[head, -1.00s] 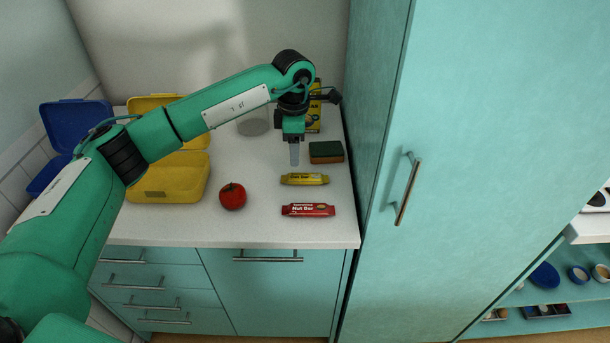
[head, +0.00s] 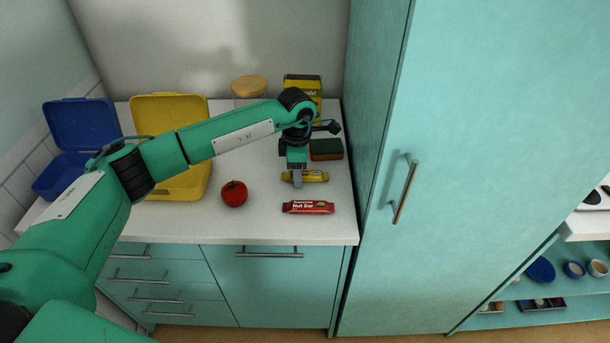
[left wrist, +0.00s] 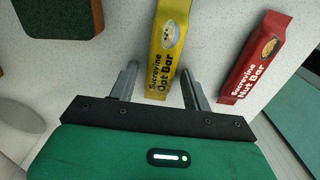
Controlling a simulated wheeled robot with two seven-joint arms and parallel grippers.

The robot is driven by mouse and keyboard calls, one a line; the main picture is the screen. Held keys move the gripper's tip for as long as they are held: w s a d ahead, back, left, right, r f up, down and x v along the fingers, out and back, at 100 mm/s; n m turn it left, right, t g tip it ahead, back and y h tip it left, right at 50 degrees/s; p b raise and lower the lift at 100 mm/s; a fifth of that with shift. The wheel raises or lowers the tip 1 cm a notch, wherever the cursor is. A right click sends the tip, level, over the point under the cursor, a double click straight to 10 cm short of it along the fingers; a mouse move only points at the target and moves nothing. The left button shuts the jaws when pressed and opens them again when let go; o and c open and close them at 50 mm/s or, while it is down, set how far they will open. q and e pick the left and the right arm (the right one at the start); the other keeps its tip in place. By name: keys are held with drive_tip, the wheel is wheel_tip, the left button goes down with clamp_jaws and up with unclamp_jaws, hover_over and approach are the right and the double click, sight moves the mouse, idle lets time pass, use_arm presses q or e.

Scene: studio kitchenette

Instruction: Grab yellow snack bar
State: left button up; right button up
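The yellow snack bar (head: 313,176) lies on the white counter, partly hidden behind my left gripper (head: 297,184) in the head view. The fingers are apart, with a gap on each side of the bar, so the gripper is open. My right gripper is not in view.
A red nut bar (head: 308,207) lies just in front of the yellow bar. A green and brown sponge (head: 326,149) is behind it. A tomato (head: 234,193) and a yellow lunchbox (head: 168,111) are to the left. A tall teal cabinet (head: 460,120) bounds the counter's right side.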

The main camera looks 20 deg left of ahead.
use_arm(q)
drive_tip(key=c, duration=0.8)
drive_tip(key=shift+r, duration=0.1)
